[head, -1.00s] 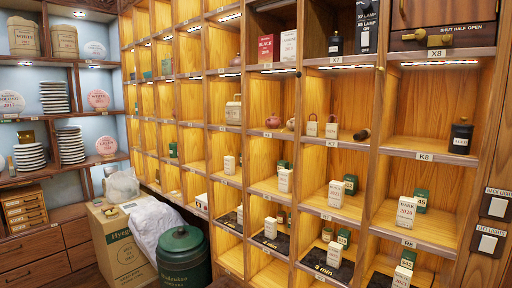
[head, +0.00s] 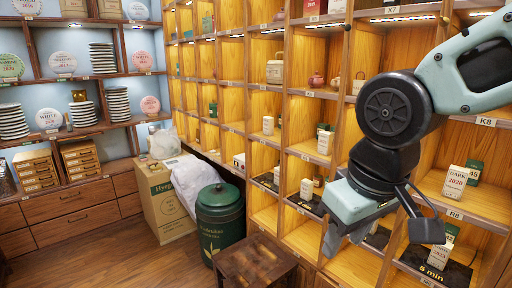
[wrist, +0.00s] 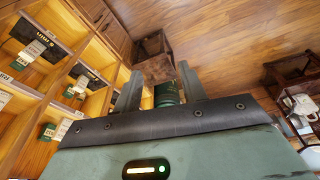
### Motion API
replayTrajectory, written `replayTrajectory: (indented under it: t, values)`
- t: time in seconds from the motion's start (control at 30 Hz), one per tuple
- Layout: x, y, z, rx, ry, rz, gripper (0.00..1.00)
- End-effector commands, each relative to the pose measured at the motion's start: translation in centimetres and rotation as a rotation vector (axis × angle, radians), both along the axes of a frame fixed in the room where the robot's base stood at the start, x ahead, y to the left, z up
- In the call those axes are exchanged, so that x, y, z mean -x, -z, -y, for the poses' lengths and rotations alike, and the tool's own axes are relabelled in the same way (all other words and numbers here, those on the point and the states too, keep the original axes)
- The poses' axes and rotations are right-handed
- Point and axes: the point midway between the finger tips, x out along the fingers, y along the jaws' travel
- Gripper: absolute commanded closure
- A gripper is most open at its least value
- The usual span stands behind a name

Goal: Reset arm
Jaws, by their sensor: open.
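My arm reaches in from the right side of the head view, in front of the shelf wall. My gripper (head: 343,240) hangs from it with a pale green body and grey fingers, in front of the lower cubbies. In the wrist view my gripper (wrist: 160,72) shows two fingers spread apart with nothing held between them. The green canister (wrist: 167,93) appears beyond the gap, well away from the fingers.
The wooden shelf wall (head: 296,158) with small tea boxes stands close to my arm. A dark wooden stool (head: 258,262), the green canister (head: 220,215) and a cardboard box (head: 163,205) stand on the floor. The floor (head: 110,252) at left is clear.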

Motion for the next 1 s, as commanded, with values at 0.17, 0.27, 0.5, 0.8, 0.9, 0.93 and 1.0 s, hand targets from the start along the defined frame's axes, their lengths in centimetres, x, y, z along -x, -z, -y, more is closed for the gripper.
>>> replayTrajectory:
  t: [0.17,0.27,0.5,0.8,0.9,0.93,1.0]
  values:
    - [7.7,6.3,0.0,0.029,-0.150,-0.138,0.59]
    - [10.2,8.0,0.4,0.038,-0.192,-0.180,0.59]
    - [11.6,8.9,0.7,0.043,-0.216,-0.201,0.59]
    - [11.5,8.8,0.7,0.043,-0.215,-0.200,0.59]
    - [11.5,8.8,0.7,0.043,-0.214,-0.200,0.59]
    - [11.5,8.8,0.7,0.043,-0.214,-0.200,0.59]
    - [11.5,8.8,0.7,0.043,-0.214,-0.200,0.59]
